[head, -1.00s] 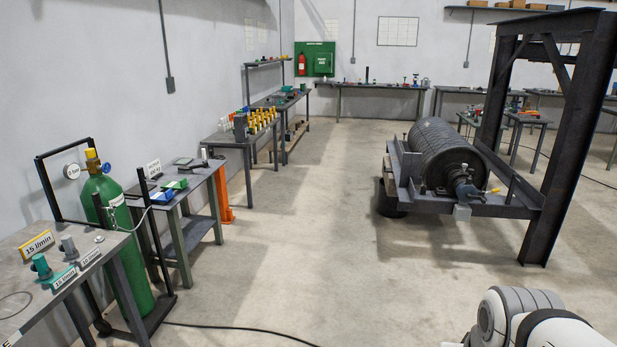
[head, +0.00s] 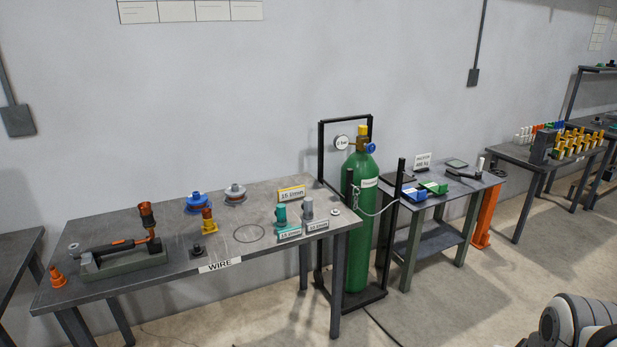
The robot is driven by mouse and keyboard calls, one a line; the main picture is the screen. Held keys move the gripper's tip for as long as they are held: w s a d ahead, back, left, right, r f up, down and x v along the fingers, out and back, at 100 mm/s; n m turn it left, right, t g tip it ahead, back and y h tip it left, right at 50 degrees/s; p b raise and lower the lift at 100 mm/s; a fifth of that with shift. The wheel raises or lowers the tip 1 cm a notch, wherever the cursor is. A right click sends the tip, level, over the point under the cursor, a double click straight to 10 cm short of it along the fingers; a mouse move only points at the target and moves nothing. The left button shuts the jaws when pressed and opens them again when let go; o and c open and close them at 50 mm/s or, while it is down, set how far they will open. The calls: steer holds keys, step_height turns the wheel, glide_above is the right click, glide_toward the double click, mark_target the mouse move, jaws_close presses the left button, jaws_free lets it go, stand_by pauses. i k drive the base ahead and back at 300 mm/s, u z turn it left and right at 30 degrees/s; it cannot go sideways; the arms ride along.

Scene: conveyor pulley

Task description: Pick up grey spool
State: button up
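A grey spool (head: 235,193) lies on the dark table labelled WIRE (head: 130,281), toward its back edge near the wall. It has a grey hub on top and a wider round flange below. A similar blue spool (head: 199,203) lies just left of it. My gripper is not in view; only a white and grey part of my arm shows at the lower right, far from the table.
A torch on a stand (head: 125,253) occupies the table's left part. A green gas cylinder (head: 359,220) in a black frame stands beside the table. Floor in front is open.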

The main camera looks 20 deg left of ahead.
mark_target(237, 194)
steer(key=u, duration=0.9)
steer(key=i, duration=1.35)
steer(key=u, duration=0.8)
steer(key=i, duration=1.3)
steer(key=u, duration=0.3)
